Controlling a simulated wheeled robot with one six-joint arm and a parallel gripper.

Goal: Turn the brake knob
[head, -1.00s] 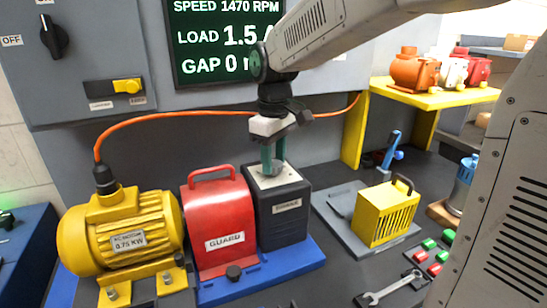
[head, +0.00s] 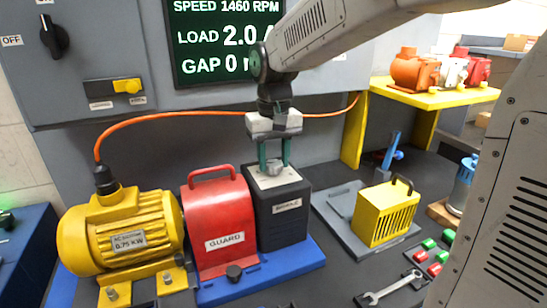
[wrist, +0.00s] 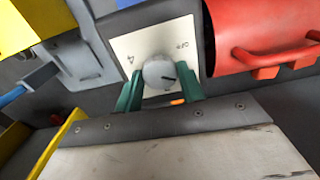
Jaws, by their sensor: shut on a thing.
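The brake (head: 279,222) is a dark box on the blue base, with a pale plate (head: 256,182) on top. A round grey knob (wrist: 158,73) with a dark pointer line sits on that plate; it also shows in the head view (head: 273,168). My gripper (head: 273,158) points down over the brake, its green fingers on either side of the knob and shut on it. In the wrist view the fingers (wrist: 159,92) flank the knob. Part of the plate's markings is hidden by the fingers.
A red guard (head: 219,220) stands close left of the brake, with a yellow motor (head: 122,232) beyond it. A yellow slatted box (head: 387,214) stands to the right. An orange cable (head: 180,114) runs behind. The screen (head: 223,40) reads speed 1460, load 2.0.

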